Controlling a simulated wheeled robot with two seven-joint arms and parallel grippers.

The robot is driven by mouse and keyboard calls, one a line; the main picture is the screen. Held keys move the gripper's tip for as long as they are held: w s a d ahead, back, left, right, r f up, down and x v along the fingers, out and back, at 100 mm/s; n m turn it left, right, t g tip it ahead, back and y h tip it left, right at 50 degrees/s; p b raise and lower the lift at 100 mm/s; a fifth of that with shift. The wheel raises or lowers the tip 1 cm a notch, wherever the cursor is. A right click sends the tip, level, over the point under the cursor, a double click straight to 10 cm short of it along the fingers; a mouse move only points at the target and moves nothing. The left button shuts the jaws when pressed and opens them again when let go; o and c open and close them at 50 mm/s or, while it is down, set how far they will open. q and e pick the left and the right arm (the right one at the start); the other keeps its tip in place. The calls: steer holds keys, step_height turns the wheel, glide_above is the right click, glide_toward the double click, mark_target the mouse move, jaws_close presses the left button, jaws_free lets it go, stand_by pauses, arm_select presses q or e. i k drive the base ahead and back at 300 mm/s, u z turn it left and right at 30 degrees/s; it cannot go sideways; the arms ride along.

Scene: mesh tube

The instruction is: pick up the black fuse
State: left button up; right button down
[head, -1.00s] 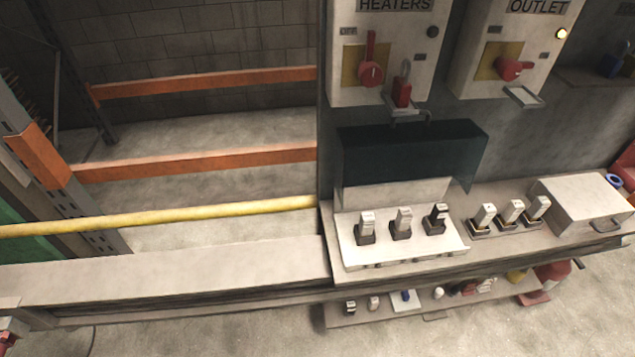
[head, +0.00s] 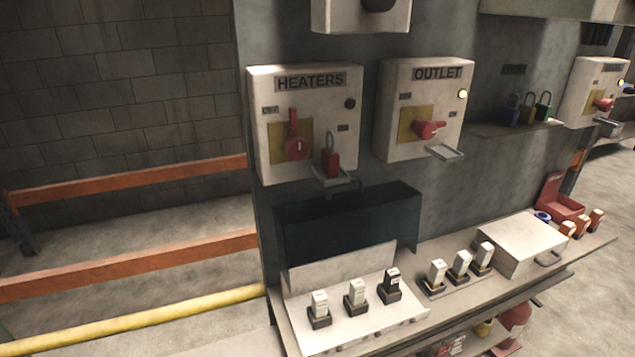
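The black fuse (head: 390,284) stands upright at the right end of a row of three on a white fuse panel (head: 345,335). It has a dark body with a pale label. Two white fuses, the left one (head: 319,305) and the middle one (head: 356,294), stand in dark holders beside it. A dark see-through cover (head: 345,228) stands raised behind the panel. Neither of my grippers is in view.
Three more pale fuses (head: 460,264) stand right of the panel, then a white box (head: 522,243) with a handle. A red bin (head: 562,207) is farther right. HEATERS (head: 270,135) and OUTLET (head: 440,88) switch boxes hang above. A yellow rail (head: 150,319) runs left.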

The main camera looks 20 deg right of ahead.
mark_target(392, 278)
steer(key=z, duration=1.35)
